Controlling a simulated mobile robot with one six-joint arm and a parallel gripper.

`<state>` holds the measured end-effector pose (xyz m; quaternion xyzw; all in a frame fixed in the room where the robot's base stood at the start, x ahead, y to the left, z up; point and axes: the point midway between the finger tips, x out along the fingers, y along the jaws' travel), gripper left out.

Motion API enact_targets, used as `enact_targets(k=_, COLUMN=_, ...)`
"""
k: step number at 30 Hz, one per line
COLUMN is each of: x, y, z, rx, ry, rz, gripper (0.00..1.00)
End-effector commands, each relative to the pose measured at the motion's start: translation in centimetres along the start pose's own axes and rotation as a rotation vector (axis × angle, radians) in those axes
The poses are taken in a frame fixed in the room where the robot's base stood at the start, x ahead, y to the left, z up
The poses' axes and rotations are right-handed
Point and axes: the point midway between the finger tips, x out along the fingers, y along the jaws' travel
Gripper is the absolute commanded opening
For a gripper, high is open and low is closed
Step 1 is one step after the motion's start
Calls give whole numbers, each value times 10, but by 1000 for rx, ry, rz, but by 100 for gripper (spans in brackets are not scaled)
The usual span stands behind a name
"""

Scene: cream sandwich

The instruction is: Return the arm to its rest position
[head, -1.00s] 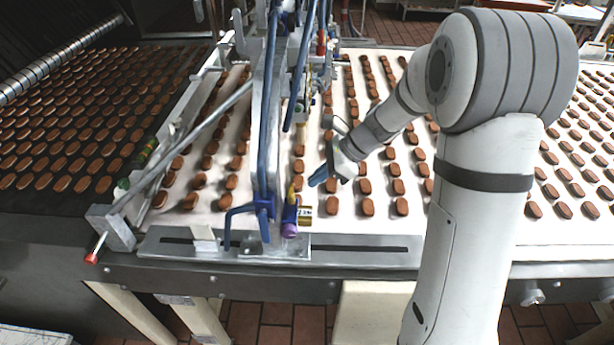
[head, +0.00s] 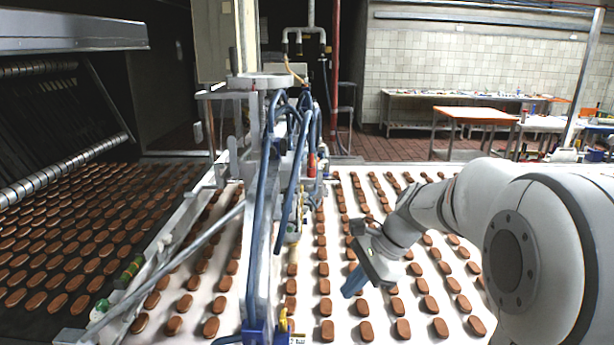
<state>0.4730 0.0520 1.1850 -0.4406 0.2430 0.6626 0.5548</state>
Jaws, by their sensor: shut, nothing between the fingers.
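My gripper (head: 353,283) shows in the head view right of the centre, over the white conveyor belt (head: 343,218). Its blue fingers point down and to the left, above the rows of brown sandwich biscuits (head: 366,331). They look closed together with nothing held. My white arm reaches in from the right edge, bent at the elbow, and its large joint hides part of the belt at the lower right. Whether the fingertips touch any biscuit cannot be told from this view.
A metal machine frame with blue hoses (head: 262,200) stands across the belt left of my gripper. A dark belt (head: 90,232) with more biscuits lies at the left. An orange-topped table (head: 475,114) and a long bench (head: 440,96) stand behind.

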Motion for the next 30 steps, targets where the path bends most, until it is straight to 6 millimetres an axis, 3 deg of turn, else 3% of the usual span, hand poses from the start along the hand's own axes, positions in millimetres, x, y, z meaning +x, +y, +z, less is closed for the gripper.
enact_targets(k=3, x=-5, y=45, z=11, rx=-274, ry=136, rz=24, gripper=0)
enact_targets(k=9, x=-10, y=113, z=13, rx=-737, ry=355, rz=111, gripper=0)
enact_targets(k=15, x=-11, y=163, z=7, rx=-1114, ry=521, rz=224, gripper=0)
enact_targets(k=21, x=-10, y=182, z=3, rx=-1286, ry=592, rz=290, gripper=0)
enact_targets(k=30, x=-10, y=183, z=2, rx=-1297, ry=596, rz=295, gripper=0)
